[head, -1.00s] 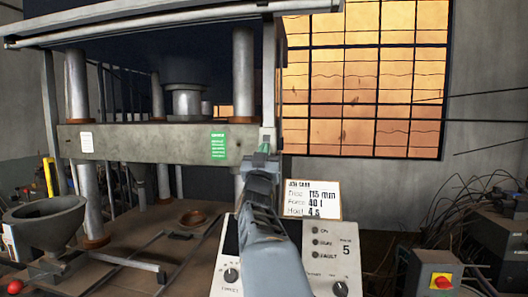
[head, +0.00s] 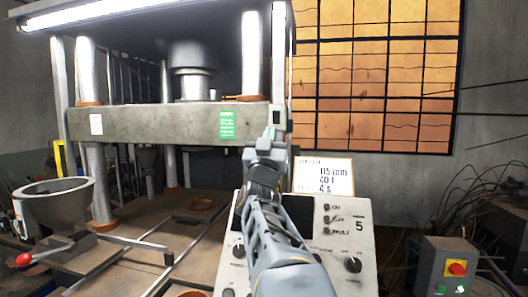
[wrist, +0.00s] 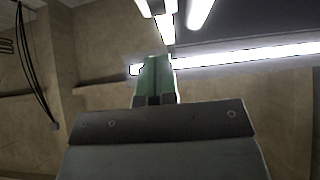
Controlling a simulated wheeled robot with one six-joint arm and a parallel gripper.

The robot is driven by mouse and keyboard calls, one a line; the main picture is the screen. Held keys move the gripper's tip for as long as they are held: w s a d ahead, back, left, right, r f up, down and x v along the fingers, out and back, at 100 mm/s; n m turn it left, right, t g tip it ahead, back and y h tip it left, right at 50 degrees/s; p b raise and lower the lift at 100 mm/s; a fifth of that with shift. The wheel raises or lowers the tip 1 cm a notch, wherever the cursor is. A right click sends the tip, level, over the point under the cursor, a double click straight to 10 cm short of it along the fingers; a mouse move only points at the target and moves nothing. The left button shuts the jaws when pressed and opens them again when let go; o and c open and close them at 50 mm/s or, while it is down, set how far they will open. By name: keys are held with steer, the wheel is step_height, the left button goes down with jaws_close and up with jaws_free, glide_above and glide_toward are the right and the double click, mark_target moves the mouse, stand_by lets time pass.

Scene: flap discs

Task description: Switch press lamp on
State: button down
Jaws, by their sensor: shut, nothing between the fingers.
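The press lamp (head: 120,12) is a long tube under the press's top edge, and it glows bright white. It also shows lit in the wrist view (wrist: 250,55). A small pale box with a dark face, apparently the lamp switch (head: 278,108), sits on the press's right upright. My gripper (head: 270,135) is just below this box in the head view; I cannot tell if they touch. In the wrist view its green fingers (wrist: 154,82) are together with nothing between them, pointing up towards the lamp.
A control panel (head: 335,250) and a job card (head: 325,176) stand behind my arm. The press beam (head: 160,125) is left of my gripper. A grey bowl (head: 55,200) and a red-knobbed lever (head: 24,259) are at left. A red-button box (head: 447,280) is at lower right.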

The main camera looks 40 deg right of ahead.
steer(key=s+a+b, duration=0.1)
steer(key=s+a, duration=0.3)
steer(key=a, duration=0.2)
steer(key=shift+s+b, duration=0.15)
steer(key=shift+b, duration=0.2)
steer(key=shift+a, duration=0.1)
